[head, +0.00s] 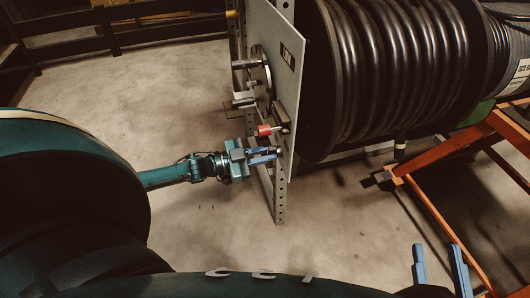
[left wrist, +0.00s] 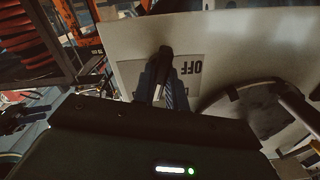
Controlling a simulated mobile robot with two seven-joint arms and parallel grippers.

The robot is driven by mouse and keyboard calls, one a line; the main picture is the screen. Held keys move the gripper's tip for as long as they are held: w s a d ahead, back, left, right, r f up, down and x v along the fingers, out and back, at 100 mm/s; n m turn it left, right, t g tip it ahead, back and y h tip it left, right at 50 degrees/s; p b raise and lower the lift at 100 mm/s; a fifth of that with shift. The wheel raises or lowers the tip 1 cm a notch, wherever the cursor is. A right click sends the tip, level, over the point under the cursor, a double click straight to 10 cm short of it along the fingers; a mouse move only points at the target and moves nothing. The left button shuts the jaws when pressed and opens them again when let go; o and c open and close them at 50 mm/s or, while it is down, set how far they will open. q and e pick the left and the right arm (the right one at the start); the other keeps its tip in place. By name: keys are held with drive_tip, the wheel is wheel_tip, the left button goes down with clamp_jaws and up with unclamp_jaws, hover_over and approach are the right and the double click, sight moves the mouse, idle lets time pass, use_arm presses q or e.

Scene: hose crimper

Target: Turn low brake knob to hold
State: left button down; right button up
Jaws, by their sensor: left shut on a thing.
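The grey upright panel (head: 275,70) stands left of the hose reel. My left gripper (head: 265,154) is at its lower part, blue fingers pointing right. In the left wrist view its fingers (left wrist: 163,82) are closed around a dark knob (left wrist: 165,54), which stands out from the panel over a pale label plate (left wrist: 190,72). The letters OFF appear upside down right of the knob. The fingers cover most of the knob, so its exact pointing is hard to tell. My right gripper (head: 437,248) shows at the bottom right, its two blue fingers apart and empty.
Above my left gripper, a red-ended handle (head: 264,130) and a round metal wheel (head: 262,75) stick out from the panel. The black hose reel (head: 390,60) is behind it. An orange frame (head: 440,215) stands at right. The concrete floor (head: 190,110) at left is clear.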

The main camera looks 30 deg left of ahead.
use_arm(q)
drive_tip(key=shift+m, duration=1.1)
drive_tip(key=c, duration=1.4)
unclamp_jaws()
drive_tip(key=shift+c, duration=0.2)
drive_tip(key=p+v, duration=0.2)
drive_tip(key=v, duration=1.1)
drive_tip(key=shift+p, duration=0.4)
drive_tip(key=shift+s, duration=0.1)
